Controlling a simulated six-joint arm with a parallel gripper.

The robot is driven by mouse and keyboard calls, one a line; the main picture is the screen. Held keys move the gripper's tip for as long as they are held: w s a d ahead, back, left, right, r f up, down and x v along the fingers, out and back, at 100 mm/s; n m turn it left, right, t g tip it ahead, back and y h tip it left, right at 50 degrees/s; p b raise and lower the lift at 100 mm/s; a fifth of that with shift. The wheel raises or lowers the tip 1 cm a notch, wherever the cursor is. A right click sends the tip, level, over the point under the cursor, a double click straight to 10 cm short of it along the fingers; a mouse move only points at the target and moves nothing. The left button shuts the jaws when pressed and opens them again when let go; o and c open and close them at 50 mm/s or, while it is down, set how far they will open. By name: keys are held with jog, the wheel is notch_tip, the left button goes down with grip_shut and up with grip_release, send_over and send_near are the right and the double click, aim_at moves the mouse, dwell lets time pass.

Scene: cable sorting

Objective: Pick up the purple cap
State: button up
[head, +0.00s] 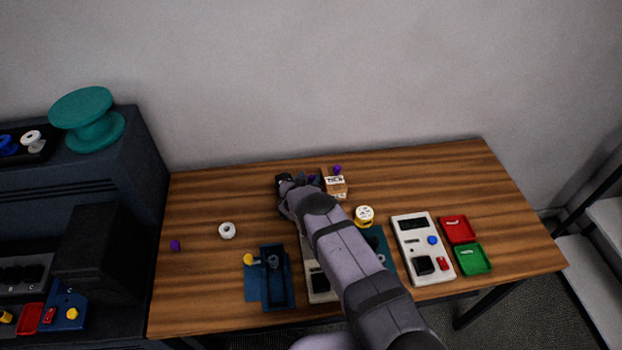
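Small purple pieces lie on the wooden table (200,200). One purple piece (175,245) is alone near the left edge. Another purple piece (337,170) is at the back, just behind a small cardboard box (336,188). A third purple patch (312,180) shows right beside my gripper (298,180), partly hidden by it. All are too small to tell which is a cap. My gripper is low over the back middle of the table, left of the box. Its fingers are dark and small, so I cannot tell whether they are open or shut, or hold anything.
My arm covers the middle front of the table. A white ring (227,230), a blue tray (275,285), a yellow-white spool (364,215), a pale panel (423,250), a red tray (457,229) and a green tray (470,259) stand around. The back left is clear.

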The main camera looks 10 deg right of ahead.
jog(key=c, duration=0.8)
jog(key=shift+r, duration=0.1)
jog(key=shift+r+b, duration=1.65)
jog(key=shift+r, duration=3.25)
